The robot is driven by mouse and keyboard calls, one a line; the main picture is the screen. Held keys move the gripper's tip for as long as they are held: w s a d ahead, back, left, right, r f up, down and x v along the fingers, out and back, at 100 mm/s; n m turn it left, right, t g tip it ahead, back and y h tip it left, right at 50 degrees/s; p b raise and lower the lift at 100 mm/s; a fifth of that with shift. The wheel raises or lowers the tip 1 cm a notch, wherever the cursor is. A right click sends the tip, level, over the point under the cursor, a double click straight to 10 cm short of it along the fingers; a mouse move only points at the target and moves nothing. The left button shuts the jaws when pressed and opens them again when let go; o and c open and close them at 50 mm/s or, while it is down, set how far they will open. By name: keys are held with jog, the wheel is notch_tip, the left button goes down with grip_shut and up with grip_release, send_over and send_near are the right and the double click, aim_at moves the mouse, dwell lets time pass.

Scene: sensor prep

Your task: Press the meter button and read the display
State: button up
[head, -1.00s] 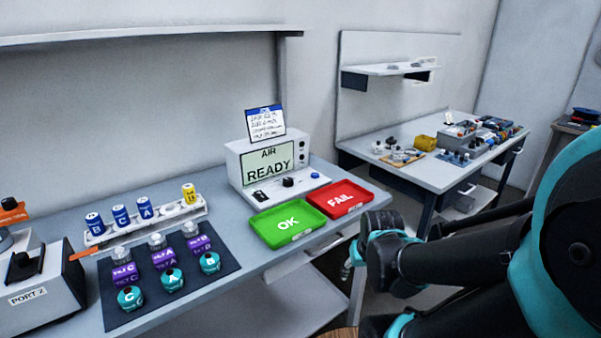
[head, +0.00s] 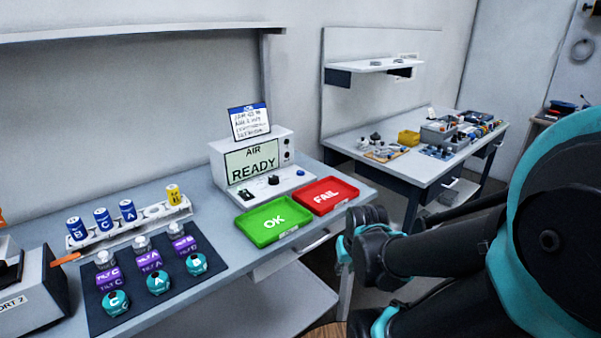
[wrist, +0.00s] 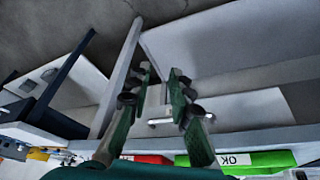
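The white meter (head: 222,168) stands at the back of the near bench. Its display (head: 252,162) reads "AIR" above "READY". A blue button (head: 300,172) sits at the right of its front ledge, and a black knob (head: 273,180) is left of that. My gripper (head: 362,222) is in front of the bench, right of and below the meter, touching nothing that I can see. In the wrist view, the two green fingers of my gripper (wrist: 161,76) are apart with nothing between them. The meter is not visible in the wrist view.
A green OK tray (head: 262,236) and a red FAIL tray (head: 347,183) lie before the meter. A dark mat (head: 132,318) with sensors and a white rack (head: 128,230) are at left. A second bench (head: 400,175) stands behind my arm.

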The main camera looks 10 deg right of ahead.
grip_shut()
dwell(0.8)
